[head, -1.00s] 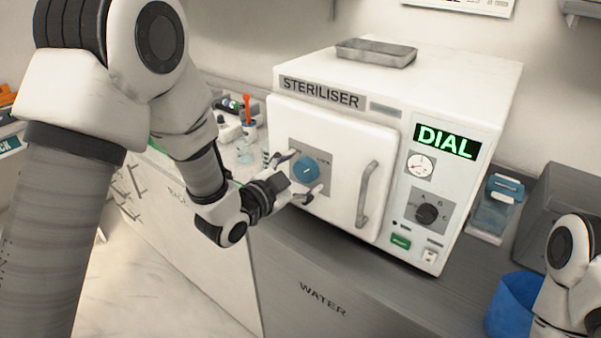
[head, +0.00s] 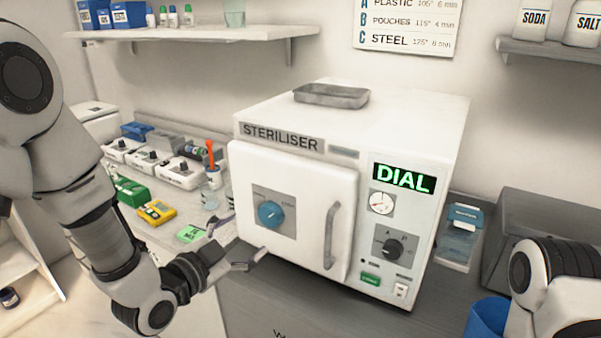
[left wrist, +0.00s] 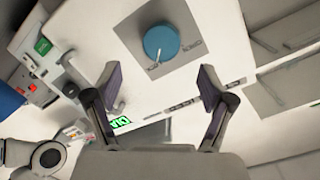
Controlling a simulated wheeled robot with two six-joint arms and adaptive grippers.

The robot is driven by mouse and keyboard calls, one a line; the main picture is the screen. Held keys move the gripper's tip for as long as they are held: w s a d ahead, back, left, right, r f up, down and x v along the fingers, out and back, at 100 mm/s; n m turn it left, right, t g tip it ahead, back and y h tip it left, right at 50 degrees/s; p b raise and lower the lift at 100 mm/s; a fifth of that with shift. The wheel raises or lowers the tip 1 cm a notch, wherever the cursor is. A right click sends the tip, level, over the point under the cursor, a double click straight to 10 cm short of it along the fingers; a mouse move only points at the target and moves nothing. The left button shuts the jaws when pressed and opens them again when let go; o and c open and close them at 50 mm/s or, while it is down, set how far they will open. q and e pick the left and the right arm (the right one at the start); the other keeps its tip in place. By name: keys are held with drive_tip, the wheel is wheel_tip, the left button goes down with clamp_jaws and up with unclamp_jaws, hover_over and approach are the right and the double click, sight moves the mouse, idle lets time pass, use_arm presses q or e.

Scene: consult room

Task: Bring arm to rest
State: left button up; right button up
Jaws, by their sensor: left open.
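My left gripper (head: 238,243) is open and empty in front of the lower left of the steriliser (head: 413,120), apart from its blue door knob (head: 270,214). In the left wrist view the open fingers (left wrist: 153,90) frame the white door, with the blue knob (left wrist: 161,42) ahead of them. The steriliser door (head: 313,189) looks shut and has a grey bar handle. The green screen (head: 403,179) reads DIAL. Part of my right arm shows at the lower right, but its gripper is out of view.
A metal tray (head: 331,95) lies on the steriliser. A blue bin (head: 484,318) and a lidded clear container (head: 459,238) stand to the right. Several small devices and a cup with an orange item (head: 211,179) crowd the left counter. Shelves hang above.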

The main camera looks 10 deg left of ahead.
use_arm(q)
drive_tip(key=s+f+n+g+y, duration=0.1)
drive_tip(key=s+f+g, duration=0.4)
drive_tip(key=f, duration=0.9)
drive_tip(key=s+f+n+g+y, duration=0.25)
drive_tip(key=s+f, duration=0.45)
drive_tip(key=f, duration=0.7)
drive_tip(key=s+a+f+n+g+y, duration=0.1)
drive_tip(key=s+f+n+g, duration=0.3)
drive_tip(key=s, duration=0.4)
drive_tip(key=s+a+f+n+g+y, duration=0.1)
drive_tip(key=s+a+f+n+g, duration=0.3)
drive_tip(key=s+f, duration=0.2)
drive_tip(key=shift+s, duration=1.1)
